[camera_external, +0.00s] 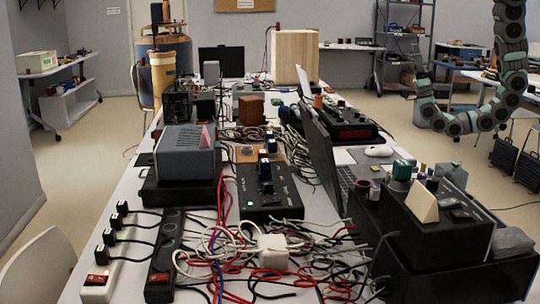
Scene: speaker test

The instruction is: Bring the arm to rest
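My arm (512,60) hangs down from the top right, curves left in a hook above the floor and bends up at its end. My gripper (420,76) is at the end of this hook, pointing upward, right of the cluttered table. It is small and dark against the shelf behind it, so I cannot make out its fingers or whether it is open. I see nothing clearly held in it, and it appears apart from the table's equipment.
The long table (110,215) is crowded with devices and tangled cables (290,255). An open laptop (325,150) and a black box (435,225) line its right side. A metal shelf (405,40) stands behind my arm. Floor (395,105) shows between table and shelf.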

